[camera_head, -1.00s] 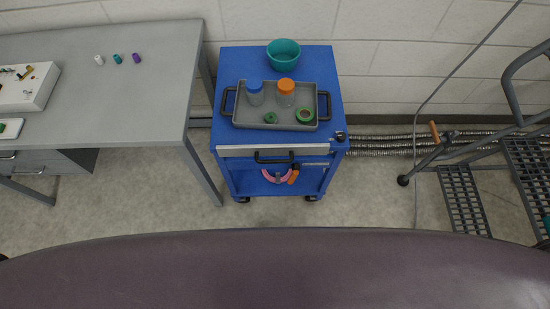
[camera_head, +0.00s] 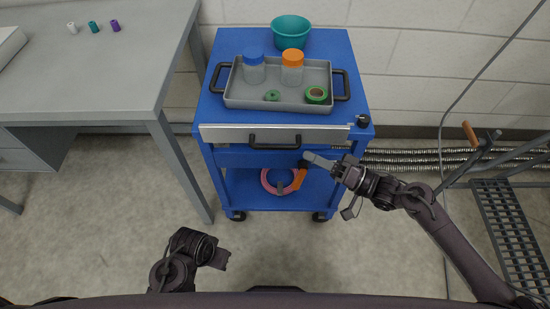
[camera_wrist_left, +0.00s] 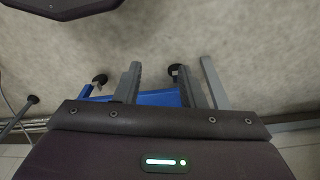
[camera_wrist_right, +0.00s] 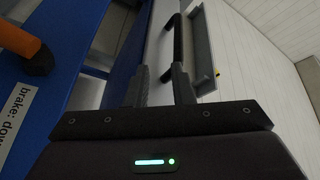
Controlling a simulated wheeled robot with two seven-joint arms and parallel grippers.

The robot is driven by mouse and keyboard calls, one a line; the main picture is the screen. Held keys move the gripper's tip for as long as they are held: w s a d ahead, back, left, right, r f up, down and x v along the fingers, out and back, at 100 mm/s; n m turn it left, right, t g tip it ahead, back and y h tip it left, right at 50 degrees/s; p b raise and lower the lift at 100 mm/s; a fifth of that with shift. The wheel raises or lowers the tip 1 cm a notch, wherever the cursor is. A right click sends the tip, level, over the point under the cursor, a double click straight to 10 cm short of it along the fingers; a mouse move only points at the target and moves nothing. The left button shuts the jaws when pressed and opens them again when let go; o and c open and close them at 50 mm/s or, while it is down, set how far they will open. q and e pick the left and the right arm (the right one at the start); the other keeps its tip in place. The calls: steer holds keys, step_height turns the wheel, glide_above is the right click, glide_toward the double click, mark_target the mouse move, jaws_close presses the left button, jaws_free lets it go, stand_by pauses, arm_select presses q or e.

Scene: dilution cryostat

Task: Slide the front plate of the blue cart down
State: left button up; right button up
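The blue cart (camera_head: 230,160) stands ahead of me. Its pale front plate (camera_head: 225,133) runs along the front below the top, with a black bar handle (camera_head: 275,143). An orange lever with a black end (camera_head: 295,181) shows at the lower front. In the right wrist view it lies at left (camera_wrist_right: 18,38), beside a label reading "brake: dow…" (camera_wrist_right: 15,112). My right gripper (camera_head: 334,166) is at the cart's front right, below the plate; its fingers (camera_wrist_right: 160,85) are apart and empty. My left gripper (camera_head: 224,258) is low in front of the cart, open and empty (camera_wrist_left: 158,85).
A grey tray (camera_head: 240,103) with two jars and green items sits on the cart, before a teal bowl (camera_head: 291,30). A grey table (camera_head: 110,70) stands left. Flexible metal pipes (camera_head: 420,160) and a stepped frame (camera_head: 510,225) lie right. The floor before the cart is open.

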mark_target(281, 147)
steer(key=shift+n+g+y, duration=0.3)
steer(key=shift+g+y, duration=0.3)
steer(key=shift+g, duration=0.1)
steer(key=x, duration=0.3)
steer(key=s+x, duration=0.1)
steer(key=x, duration=0.1)
steer(key=r+x, duration=0.1)
steer(key=x, duration=0.2)
steer(key=shift+s+a+r+b, duration=0.15)
steer(key=shift+a+r+b, duration=0.05)
steer(key=shift+a+b, duration=0.25)
arm_select(q)
steer(key=shift+r, duration=0.95)
arm_select(e)
jaws_close()
